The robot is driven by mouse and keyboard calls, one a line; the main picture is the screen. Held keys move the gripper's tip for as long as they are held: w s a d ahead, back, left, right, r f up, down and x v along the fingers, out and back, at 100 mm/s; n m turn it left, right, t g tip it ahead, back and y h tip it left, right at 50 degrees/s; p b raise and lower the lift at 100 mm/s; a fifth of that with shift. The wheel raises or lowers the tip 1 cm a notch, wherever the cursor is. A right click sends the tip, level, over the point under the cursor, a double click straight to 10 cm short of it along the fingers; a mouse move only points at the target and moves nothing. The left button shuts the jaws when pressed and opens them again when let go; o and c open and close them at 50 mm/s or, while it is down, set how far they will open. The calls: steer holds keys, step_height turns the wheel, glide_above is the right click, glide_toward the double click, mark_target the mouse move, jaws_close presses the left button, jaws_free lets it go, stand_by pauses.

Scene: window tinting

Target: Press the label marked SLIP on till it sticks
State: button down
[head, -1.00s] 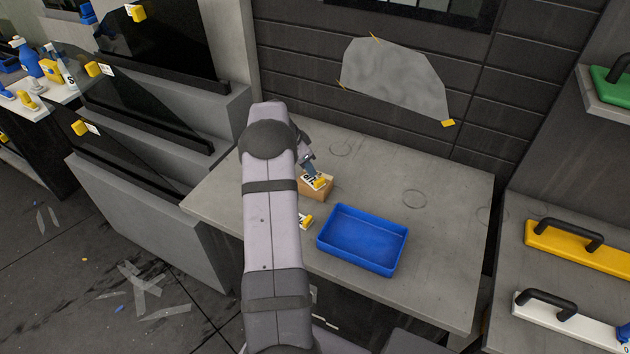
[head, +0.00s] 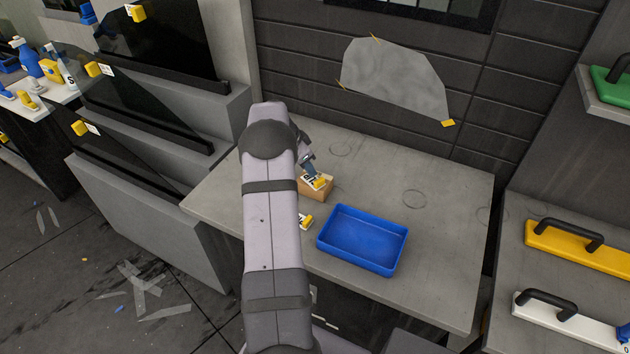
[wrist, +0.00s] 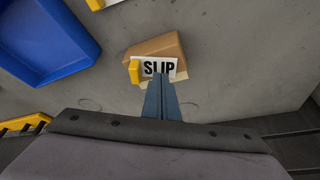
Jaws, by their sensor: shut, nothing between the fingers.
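The label marked SLIP (wrist: 158,66) is white with black letters and has a yellow tab (wrist: 135,72) at one end. It lies on top of a small brown cardboard box (wrist: 156,46) on the grey bench. In the head view the label (head: 317,181) shows on the box (head: 316,194), partly hidden by my gripper. My gripper (wrist: 161,80) is shut and empty, with its fingertips at the label's edge, over or against it. I cannot tell whether they touch it. The lower part of the label is hidden behind the fingers.
A blue tray (head: 362,240) stands empty on the bench (head: 440,200), right of the box. Another white label with a yellow tab (head: 305,221) lies on the bench in front of the box. The bench behind the tray is clear.

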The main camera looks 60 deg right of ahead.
mark_target(309, 179)
steer(key=shift+a+f+b, duration=0.1)
steer(key=shift+f+b, duration=0.45)
steer(key=shift+f, duration=0.15)
stand_by(1.0)
steer(key=shift+r, duration=0.15)
step_height(309, 179, up, 7)
steer(key=p, duration=0.3)
stand_by(0.4)
stand_by(0.4)
